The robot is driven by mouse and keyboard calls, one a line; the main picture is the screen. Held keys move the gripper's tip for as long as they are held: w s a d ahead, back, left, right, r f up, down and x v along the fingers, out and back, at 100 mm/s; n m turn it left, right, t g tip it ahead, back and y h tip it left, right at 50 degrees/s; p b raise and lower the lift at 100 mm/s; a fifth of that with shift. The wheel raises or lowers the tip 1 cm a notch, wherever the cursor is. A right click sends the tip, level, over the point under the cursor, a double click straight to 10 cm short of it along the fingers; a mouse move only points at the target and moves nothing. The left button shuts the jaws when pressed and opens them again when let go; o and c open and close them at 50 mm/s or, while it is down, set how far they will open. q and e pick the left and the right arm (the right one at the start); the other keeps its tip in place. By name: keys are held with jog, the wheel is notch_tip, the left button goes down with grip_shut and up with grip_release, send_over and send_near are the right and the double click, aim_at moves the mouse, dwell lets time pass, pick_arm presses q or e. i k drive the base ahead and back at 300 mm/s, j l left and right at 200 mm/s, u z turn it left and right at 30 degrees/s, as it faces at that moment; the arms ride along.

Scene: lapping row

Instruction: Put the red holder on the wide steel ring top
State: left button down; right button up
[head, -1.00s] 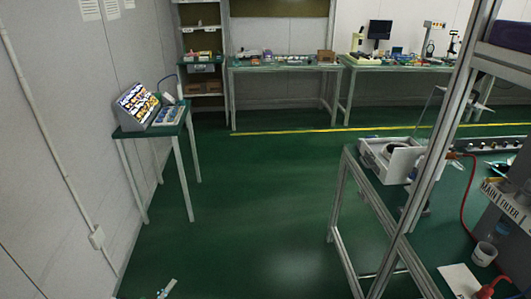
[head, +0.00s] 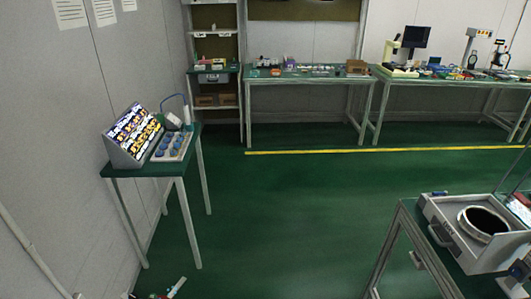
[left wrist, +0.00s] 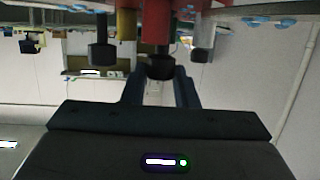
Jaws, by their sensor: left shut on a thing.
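In the left wrist view my left gripper (left wrist: 160,88) is shut, its two dark fingers closed around the black-tipped end of the red holder (left wrist: 154,22). The far part of the holder is cut off by the frame's top edge. A round steel ring (head: 483,221) with a dark opening lies on top of a grey box-shaped unit (head: 452,238) at the right of the head view. I cannot tell whether it is the wide ring top. The holder and this ring are well apart. My right gripper is not in view.
The unit sits on a bench (head: 405,222) at right. A small green table (head: 128,172) with a sloped bin rack (head: 134,133) and a blue-dotted tray (head: 172,147) stands left. Benches line the back wall. Green floor between is clear. Small items at bottom left are unclear.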

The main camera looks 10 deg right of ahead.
aim_at(485, 224)
jog(key=i, duration=1.35)
jog(key=i+z, duration=0.1)
jog(key=z, duration=0.35)
jog(key=i+z, duration=0.1)
jog(key=z, duration=0.35)
jog(key=j+z, duration=0.1)
jog(key=z, duration=2.65)
jog(key=j, duration=0.1)
